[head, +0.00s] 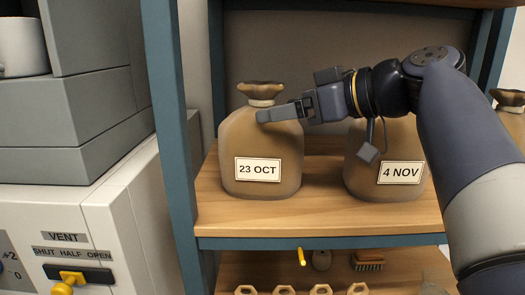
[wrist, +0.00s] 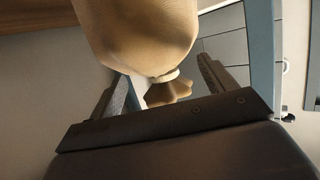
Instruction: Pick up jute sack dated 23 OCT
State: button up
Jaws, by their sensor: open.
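The jute sack dated 23 OCT (head: 240,145) stands upright on the wooden shelf, tan, with a tied neck and a flared brown top. My gripper (head: 265,116) reaches in from the right at the height of the sack's upper body, just below the neck, with its fingers in front of the sack in the head view. In the wrist view the sack (wrist: 150,35) appears upside down, and its tied neck lies between the two open fingers (wrist: 165,90). I cannot tell whether either finger touches the sack.
A second sack, labelled 4 NOV (head: 365,180), stands to the right, partly behind my arm. A blue shelf post (head: 178,150) rises at the left. A lower shelf (head: 240,270) holds a brush (head: 368,261) and several wooden hexagonal pieces. Grey boxes (head: 90,100) stand left.

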jog(key=x, duration=0.1)
jog(key=p+x, duration=0.1)
jog(key=x, duration=0.1)
jog(key=p+x, duration=0.1)
jog(key=shift+w+a+r, duration=0.2)
jog(key=shift+w+a, duration=0.05)
jog(key=shift+a, duration=0.15)
jog(key=shift+w+a+f, duration=0.2)
jog(key=shift+w+a, duration=0.05)
jog(key=shift+c, duration=0.6)
